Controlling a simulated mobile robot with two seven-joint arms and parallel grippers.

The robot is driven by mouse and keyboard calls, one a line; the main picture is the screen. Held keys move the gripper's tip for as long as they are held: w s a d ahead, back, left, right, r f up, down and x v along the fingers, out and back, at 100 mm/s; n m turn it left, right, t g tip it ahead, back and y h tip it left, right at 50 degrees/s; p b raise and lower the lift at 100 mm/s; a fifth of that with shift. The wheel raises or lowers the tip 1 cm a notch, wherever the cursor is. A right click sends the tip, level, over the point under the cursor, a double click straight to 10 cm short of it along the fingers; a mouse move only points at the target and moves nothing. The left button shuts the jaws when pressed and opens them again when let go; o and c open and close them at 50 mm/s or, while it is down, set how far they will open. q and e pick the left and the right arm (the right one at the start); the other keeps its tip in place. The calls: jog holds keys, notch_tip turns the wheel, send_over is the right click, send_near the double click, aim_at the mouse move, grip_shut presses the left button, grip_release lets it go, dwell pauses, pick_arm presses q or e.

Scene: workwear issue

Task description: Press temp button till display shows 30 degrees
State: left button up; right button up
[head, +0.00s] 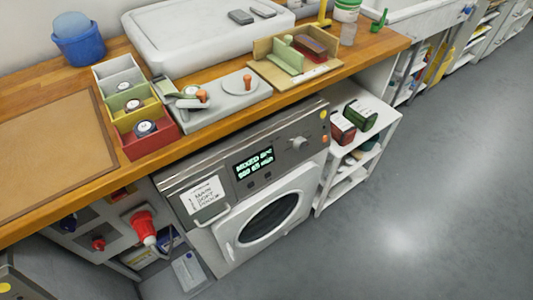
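The washing machine (215,240) stands under the wooden counter with its round door (268,218) closed. Its dark display (254,163) is lit with green text. The top line starts with "MIXED" and the lower line ends in "min"; the temperature figures are too small to read surely. Small dark buttons (252,187) sit below the display, and their labels cannot be read. A round grey knob (298,142) is right of the display. A white card (203,196) with printed text is on the detergent drawer at the left. Neither of my grippers is in view.
The counter (223,128) above holds coloured bins (165,149), a grey tray with orange-handled items, a wooden holder and a white basin (180,45). A white shelf unit (396,125) stands right of the machine. The grey floor (430,200) is clear.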

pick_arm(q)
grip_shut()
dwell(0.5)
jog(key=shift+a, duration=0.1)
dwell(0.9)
